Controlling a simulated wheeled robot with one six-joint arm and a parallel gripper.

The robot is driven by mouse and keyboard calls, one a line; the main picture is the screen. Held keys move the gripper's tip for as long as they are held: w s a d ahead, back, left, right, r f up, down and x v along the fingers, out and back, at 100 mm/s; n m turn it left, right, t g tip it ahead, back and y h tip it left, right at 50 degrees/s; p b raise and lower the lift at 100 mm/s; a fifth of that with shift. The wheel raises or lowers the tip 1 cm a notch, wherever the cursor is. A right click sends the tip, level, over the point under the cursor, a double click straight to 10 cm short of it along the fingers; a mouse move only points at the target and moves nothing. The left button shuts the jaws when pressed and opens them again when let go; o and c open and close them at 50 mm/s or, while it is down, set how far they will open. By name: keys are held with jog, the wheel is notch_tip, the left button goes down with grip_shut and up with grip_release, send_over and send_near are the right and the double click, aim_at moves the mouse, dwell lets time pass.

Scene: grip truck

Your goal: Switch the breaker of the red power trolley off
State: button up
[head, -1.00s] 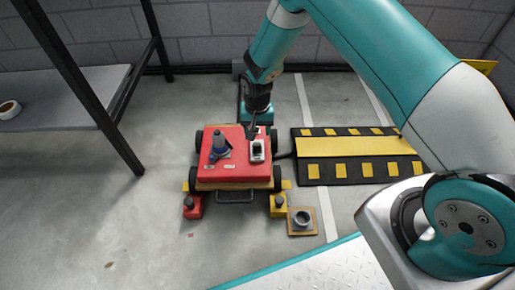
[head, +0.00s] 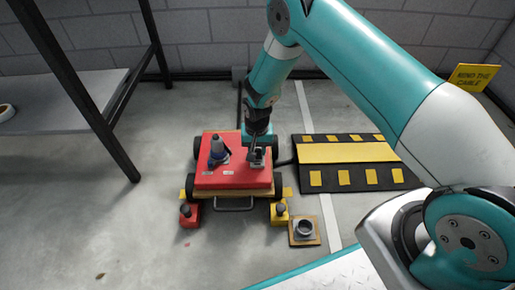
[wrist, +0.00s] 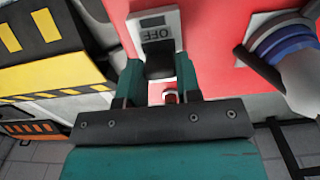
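The red power trolley (head: 232,178) stands on the floor in the middle of the head view. Its breaker (head: 257,158) is a small pale box with a dark part, on the right of the red top. In the wrist view the breaker plate (wrist: 154,30) shows an upside-down OFF label, with a black toggle (wrist: 160,66) below it. My gripper (wrist: 160,78) is right at the breaker, its two fingers apart on either side of the toggle. Whether they touch it I cannot tell. A small red spot shows between the fingers. The toggle's position is unclear.
A grey and blue plug-like fitting (head: 217,150) stands on the trolley top left of the breaker. A yellow-black cable ramp (head: 345,153) lies to the right. Red (head: 189,214) and yellow (head: 279,213) blocks sit at the trolley's front. A shelf (head: 70,100) stands left.

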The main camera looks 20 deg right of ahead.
jog(key=shift+s+a+r+t+p, duration=0.15)
jog(key=shift+s+t+p, duration=0.35)
jog(key=shift+p, duration=0.55)
jog(key=shift+s+a+f+t+h+p, duration=0.1)
jog(key=shift+s+f+t+h+p, duration=0.1)
jog(key=shift+t+h+p, duration=0.45)
jog(key=shift+s+f+t, duration=0.15)
jog(key=shift+f+t, duration=0.05)
jog(key=shift+t, duration=0.65)
jog(key=o, duration=0.9)
jog(key=p+v, duration=0.8)
jog(key=v, duration=0.9)
jog(key=shift+s+r+p, duration=0.1)
jog(key=shift+r+p, duration=0.05)
jog(key=shift+p, duration=0.2)
jog(key=shift+r, duration=0.1)
